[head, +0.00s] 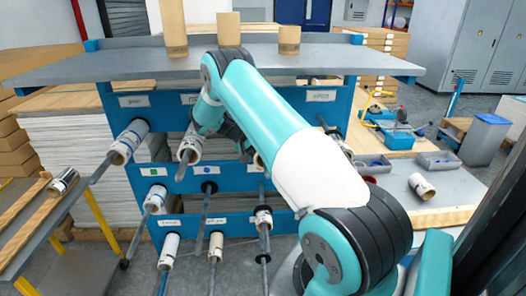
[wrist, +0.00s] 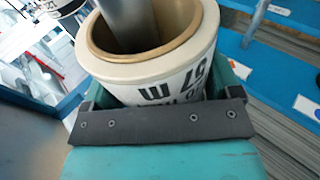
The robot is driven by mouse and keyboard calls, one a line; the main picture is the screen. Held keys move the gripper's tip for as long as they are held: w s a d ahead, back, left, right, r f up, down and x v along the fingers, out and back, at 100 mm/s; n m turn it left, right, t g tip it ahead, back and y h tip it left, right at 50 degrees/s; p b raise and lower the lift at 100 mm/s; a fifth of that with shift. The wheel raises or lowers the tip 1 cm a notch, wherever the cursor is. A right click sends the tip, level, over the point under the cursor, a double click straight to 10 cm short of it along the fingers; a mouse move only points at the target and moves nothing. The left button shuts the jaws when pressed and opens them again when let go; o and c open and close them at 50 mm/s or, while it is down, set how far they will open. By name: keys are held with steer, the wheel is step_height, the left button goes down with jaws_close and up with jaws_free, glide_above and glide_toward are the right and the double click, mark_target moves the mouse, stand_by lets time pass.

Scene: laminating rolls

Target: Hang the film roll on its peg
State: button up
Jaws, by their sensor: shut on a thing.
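In the wrist view, my gripper (wrist: 155,95) is shut on the film roll (wrist: 165,75), a white roll with dark printing and a tan core. A grey metal peg (wrist: 122,25) shows in the opening of the core. I cannot tell how far the roll sits along it. In the head view, my arm covers much of the rack's middle and the fingers are not clear. A white roll (head: 190,148) on a peg shows just below the arm's far end; I cannot tell for sure whether it is the held one.
The blue rack (head: 180,183) has several pegs, many carrying rolls, such as one at left (head: 130,138). Cardboard cores (head: 289,38) stand on the grey top shelf (head: 130,66). A loose roll (head: 421,186) lies on the right bench, and another (head: 63,181) rests on the left rails.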

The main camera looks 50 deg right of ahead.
steer(key=o, duration=1)
steer(key=shift+w+a, duration=0.1)
steer(key=shift+w+a+r+b, duration=0.2)
steer(key=shift+r+b, duration=0.1)
steer(key=shift+b, duration=0.05)
steer(key=b+v, duration=0.2)
steer(key=v, duration=0.9)
steer(key=shift+s+a, duration=0.1)
steer(key=shift+a, duration=0.05)
